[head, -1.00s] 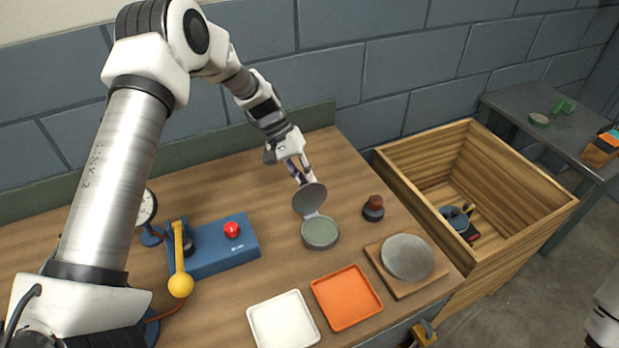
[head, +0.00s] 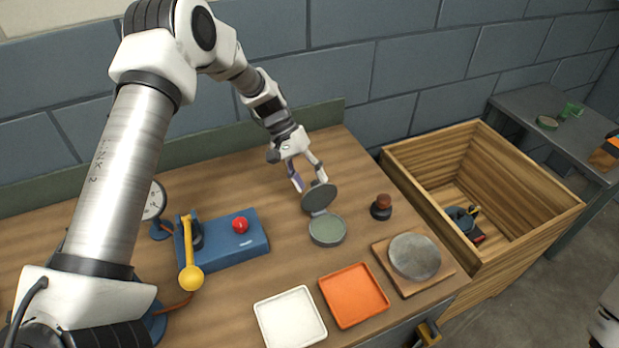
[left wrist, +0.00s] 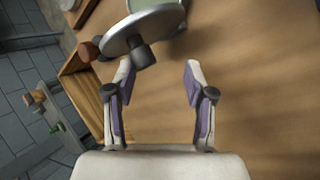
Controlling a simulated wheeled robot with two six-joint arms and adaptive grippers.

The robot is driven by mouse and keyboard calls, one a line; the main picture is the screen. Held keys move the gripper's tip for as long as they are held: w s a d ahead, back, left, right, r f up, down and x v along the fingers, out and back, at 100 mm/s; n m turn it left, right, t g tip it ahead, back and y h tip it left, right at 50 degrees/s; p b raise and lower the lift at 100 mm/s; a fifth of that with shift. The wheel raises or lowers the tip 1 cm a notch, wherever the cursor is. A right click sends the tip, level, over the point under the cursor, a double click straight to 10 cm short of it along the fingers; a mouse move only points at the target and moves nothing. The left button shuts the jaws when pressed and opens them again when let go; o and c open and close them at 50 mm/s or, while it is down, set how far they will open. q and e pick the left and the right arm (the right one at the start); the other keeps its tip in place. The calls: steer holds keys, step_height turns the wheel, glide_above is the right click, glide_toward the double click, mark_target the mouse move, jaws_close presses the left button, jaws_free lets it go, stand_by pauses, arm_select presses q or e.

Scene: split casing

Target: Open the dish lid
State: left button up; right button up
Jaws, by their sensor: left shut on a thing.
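The round grey-green dish (head: 327,231) sits on the wooden bench. Its hinged lid (head: 320,197) stands raised at the back of the dish, tilted steeply up. My left gripper (head: 308,184) is behind the lid, shut on its knob. In the left wrist view, the lid (left wrist: 112,44) is seen edge-on, with its dark knob (left wrist: 141,54) against the left fingertip. A gap shows between the knob and the other finger, so the hold looks one-sided. The dish (left wrist: 158,6) is partly cut off there.
A dark-red-topped knob piece (head: 382,207) stands right of the dish. An orange tray (head: 353,294), a white tray (head: 290,318) and a grey disc on a board (head: 414,256) lie in front. A blue button box (head: 222,243) is left; a wooden crate (head: 486,190) is right.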

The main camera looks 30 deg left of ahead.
arm_select(q)
steer(key=v, duration=1.2)
steer(key=shift+s, duration=0.1)
steer(key=c, duration=0.9)
steer(key=shift+s+r+n, duration=0.1)
steer(key=shift+r+n, duration=0.2)
steer(key=shift+n, duration=0.6)
steer(key=w+a+r+n+g+y, duration=0.1)
steer(key=w+a+r+n+y, duration=0.15)
steer(key=w+n, duration=0.35)
steer(key=s+d+r+p+x, duration=0.1)
steer(key=p+x, duration=0.5)
steer(key=x, duration=0.8)
steer(key=shift+s+d+g+y, duration=0.4)
steer(key=shift+s+d, duration=0.15)
steer(key=shift+d, duration=0.1)
